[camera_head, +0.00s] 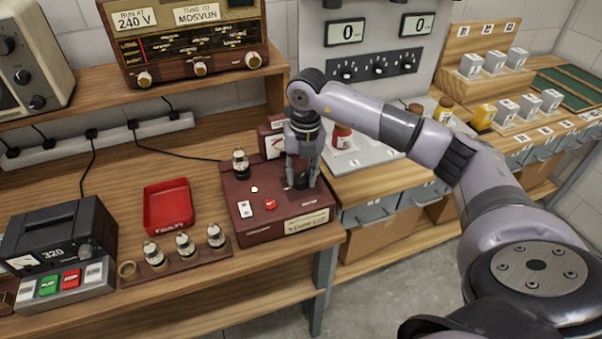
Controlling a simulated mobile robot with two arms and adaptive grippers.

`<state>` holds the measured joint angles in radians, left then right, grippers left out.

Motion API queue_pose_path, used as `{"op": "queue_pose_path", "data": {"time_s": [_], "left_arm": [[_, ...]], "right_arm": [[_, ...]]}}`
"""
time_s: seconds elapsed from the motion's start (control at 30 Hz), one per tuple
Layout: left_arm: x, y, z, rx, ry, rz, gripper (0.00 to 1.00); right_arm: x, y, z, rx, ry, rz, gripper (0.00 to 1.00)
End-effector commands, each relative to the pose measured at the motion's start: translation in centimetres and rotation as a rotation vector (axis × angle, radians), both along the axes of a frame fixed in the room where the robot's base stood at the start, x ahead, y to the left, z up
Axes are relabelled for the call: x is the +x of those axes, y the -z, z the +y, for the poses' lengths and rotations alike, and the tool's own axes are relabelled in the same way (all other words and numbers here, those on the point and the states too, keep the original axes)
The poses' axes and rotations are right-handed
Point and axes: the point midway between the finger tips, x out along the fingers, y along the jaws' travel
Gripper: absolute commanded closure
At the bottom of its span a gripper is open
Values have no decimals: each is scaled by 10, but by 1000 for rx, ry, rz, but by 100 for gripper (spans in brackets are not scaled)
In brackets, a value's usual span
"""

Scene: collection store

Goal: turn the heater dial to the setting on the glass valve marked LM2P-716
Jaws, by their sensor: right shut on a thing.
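The maroon valve tester (290,229) stands near the bench's front edge. My right gripper (301,183) points down over its top at the right and is shut on a dark knob there, the heater dial; the fingers hide most of it, and its setting cannot be read. One glass valve (240,164) stands upright at the tester's back left. Three more valves, a left one (154,255), a middle one (185,246) and a right one (216,237), stand in a wooden rack. Their markings are too small to read. My left gripper is out of view.
A red tray (168,206) lies left of the tester. A black unit reading 320 (62,243) stands at the far left, with green and red buttons before it. A radio (198,44) sits on the shelf above. Small red and yellow jars stand on the right bench.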

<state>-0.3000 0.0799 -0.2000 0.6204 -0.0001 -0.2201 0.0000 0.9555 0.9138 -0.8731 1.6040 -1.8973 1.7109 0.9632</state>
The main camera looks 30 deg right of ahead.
Motion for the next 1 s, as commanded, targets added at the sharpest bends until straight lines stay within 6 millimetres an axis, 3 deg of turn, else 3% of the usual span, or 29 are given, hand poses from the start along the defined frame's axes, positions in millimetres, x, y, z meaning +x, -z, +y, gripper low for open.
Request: {"op": "queue_pose_path", "data": {"time_s": [0.33, 0.37, 0.63, 1.0], "left_arm": [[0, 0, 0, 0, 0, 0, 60], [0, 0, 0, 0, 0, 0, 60], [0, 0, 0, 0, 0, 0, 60], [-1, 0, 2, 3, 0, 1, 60]], "right_arm": [[1, -1, -1, 0, 3, -3, 98], [1, -1, -1, 0, 3, -3, 69], [0, 0, 0, 0, 2, -1, 51], [0, -4, 0, 0, 1, -2, 50]]}}
